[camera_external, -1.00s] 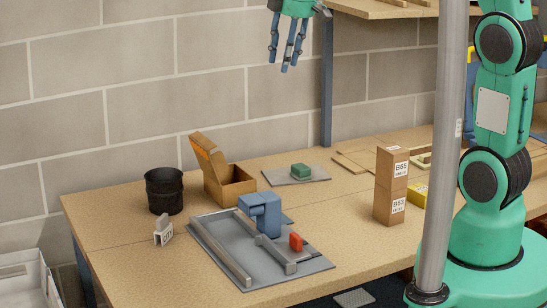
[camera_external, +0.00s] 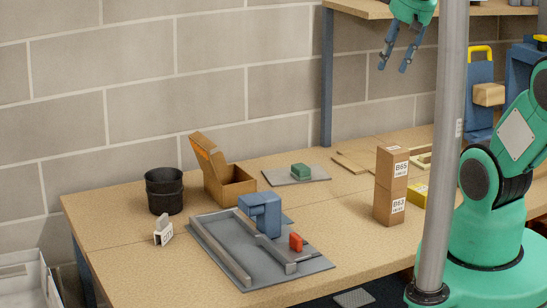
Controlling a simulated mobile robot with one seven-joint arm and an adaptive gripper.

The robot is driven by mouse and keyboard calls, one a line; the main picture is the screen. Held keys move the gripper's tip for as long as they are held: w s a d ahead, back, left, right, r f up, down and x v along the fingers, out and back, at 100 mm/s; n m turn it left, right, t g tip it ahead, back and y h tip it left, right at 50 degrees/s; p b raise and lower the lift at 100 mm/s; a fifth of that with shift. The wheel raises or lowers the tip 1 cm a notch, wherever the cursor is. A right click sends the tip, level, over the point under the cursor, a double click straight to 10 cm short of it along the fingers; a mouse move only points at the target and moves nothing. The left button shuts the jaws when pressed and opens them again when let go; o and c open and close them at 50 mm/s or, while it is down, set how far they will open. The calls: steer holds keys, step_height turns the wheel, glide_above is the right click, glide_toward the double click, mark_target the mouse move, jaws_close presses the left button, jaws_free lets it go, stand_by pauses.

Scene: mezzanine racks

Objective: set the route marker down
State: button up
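A small grey and white piece with a printed label (camera_external: 163,232), which looks like the route marker, stands on the wooden bench (camera_external: 120,250) at the left. It is in front of a black bin (camera_external: 164,190) and beside a grey tray-like fixture (camera_external: 218,240), apart from both. Its label is too small to read surely. My gripper (camera_external: 394,68) hangs high above the back of the bench, far up and right of the piece. Its blue fingers are spread and nothing shows between them. Part of my arm is hidden by a grey pole.
The fixture carries a blue block (camera_external: 262,214) and a red piece (camera_external: 296,242). An open cardboard box (camera_external: 230,187), a green block (camera_external: 300,171) on a grey plate and two stacked cartons (camera_external: 391,185) stand on the bench. The grey pole (camera_external: 442,150) rises in front. A shelf (camera_external: 355,9) is overhead.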

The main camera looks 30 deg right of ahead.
steer(key=s+m, duration=0.1)
steer(key=s+d+f, duration=0.1)
steer(key=s, duration=0.1)
steer(key=s+d+m, duration=0.1)
steer(key=s, duration=0.1)
steer(key=shift+f+m, duration=0.3)
steer(key=shift+f, duration=0.1)
steer(key=shift+f, duration=0.1)
step_height(320, 180, down, 9)
steer(key=b, duration=0.9)
stand_by(0.8)
